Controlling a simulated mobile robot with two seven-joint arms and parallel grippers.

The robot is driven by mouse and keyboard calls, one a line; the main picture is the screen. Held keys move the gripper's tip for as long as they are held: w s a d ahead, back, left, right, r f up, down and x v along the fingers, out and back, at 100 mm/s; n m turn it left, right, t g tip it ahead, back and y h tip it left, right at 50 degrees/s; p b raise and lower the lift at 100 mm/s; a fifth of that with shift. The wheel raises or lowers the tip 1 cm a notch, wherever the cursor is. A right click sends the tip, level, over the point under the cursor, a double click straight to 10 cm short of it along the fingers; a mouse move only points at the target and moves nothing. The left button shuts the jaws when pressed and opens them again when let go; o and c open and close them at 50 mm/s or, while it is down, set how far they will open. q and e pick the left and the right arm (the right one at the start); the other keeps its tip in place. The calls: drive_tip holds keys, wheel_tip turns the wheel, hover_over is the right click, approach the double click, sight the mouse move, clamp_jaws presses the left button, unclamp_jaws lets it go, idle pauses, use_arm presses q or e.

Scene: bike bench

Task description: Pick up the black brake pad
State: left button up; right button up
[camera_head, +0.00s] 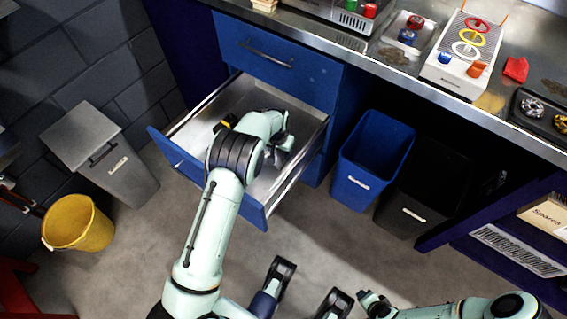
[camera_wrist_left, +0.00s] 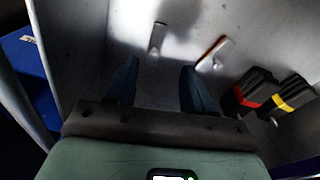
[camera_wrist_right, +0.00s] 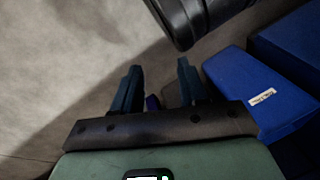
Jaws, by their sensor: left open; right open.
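In the left wrist view, two small flat metal plates lie on the drawer floor beyond my left fingers: a plain grey plate (camera_wrist_left: 157,38) and a plate with an orange edge (camera_wrist_left: 214,54). They look like brake pads, but I cannot tell for sure which is the black one. My left gripper (camera_wrist_left: 160,86) is open and empty above the floor of the open drawer (camera_head: 185,126). In the head view my own arm hides most of it and the plates. My right gripper (camera_wrist_right: 158,84) is open and empty above the concrete floor, away from the drawer.
Black blocks with a red band (camera_wrist_left: 248,97) and a yellow band (camera_wrist_left: 292,93) lie in the drawer, right of my left fingers. Drawer walls enclose the left gripper. A blue bin (camera_head: 371,160) and a black bin (camera_head: 420,190) stand right of the drawer.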

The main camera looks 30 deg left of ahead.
sight(283, 159)
use_arm(q)
drive_tip(key=f, duration=0.1)
drive_tip(key=f+b, duration=0.1)
drive_tip(key=f, duration=0.3)
drive_tip(key=shift+w+d+f+b, duration=0.2)
drive_tip(key=shift+w+d+b, duration=0.1)
drive_tip(key=shift+d+b, duration=0.1)
drive_tip(key=shift+w+f, duration=0.1)
drive_tip(key=shift+f, duration=0.2)
clamp_jaws()
use_arm(e)
drive_tip(key=shift+g, duration=0.7)
drive_tip(key=s+f, duration=0.3)
drive_tip(key=s, duration=0.1)
drive_tip(key=shift+d+f, duration=0.25)
drive_tip(key=shift+d, duration=0.05)
